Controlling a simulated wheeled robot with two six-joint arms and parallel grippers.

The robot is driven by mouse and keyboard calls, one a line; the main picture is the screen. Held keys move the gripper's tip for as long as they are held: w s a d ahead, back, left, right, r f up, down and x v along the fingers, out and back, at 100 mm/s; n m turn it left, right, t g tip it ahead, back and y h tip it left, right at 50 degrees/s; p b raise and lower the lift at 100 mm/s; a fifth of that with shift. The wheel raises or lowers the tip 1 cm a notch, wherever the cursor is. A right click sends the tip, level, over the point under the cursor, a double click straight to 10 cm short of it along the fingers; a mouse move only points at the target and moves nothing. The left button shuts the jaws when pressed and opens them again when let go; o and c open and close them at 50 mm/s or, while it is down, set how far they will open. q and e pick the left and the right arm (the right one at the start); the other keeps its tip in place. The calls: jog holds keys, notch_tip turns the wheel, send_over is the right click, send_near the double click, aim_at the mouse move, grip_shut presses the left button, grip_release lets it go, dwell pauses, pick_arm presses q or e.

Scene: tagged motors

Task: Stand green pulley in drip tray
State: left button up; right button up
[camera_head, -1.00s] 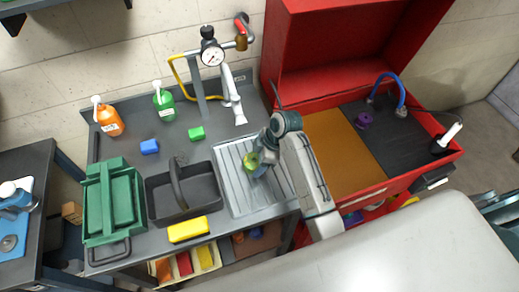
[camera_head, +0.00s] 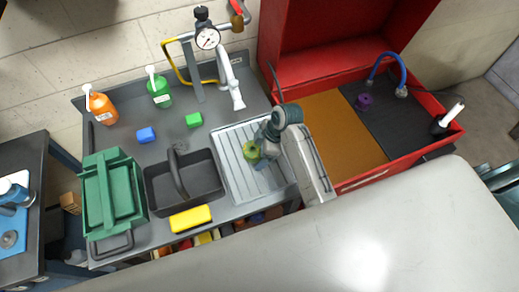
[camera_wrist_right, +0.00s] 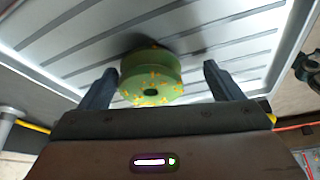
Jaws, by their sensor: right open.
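My right gripper (camera_head: 259,148) is at the pulley. Its two dark fingers (camera_wrist_right: 165,85) stand wide, one on each side, with a visible gap to the pulley on the right. My left gripper is not in view.
Left of the tray stand a black handled caddy (camera_head: 203,170) and a green toolbox (camera_head: 98,200). A yellow block (camera_head: 190,219) lies in front. A gauge with pipework (camera_head: 207,38) stands behind. The red cabinet (camera_head: 375,178) is on the right, with a purple part (camera_head: 363,102).

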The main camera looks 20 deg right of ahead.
jog(key=shift+w, duration=0.1)
jog(key=shift+w+r, duration=0.15)
jog(key=b+v, duration=0.2)
jog(key=v, duration=0.2)
jog(key=shift+d+r, duration=0.1)
jog(key=shift+d, duration=0.1)
jog(key=b+v, duration=0.1)
jog(key=v, duration=0.6)
jog(key=shift+r, duration=0.2)
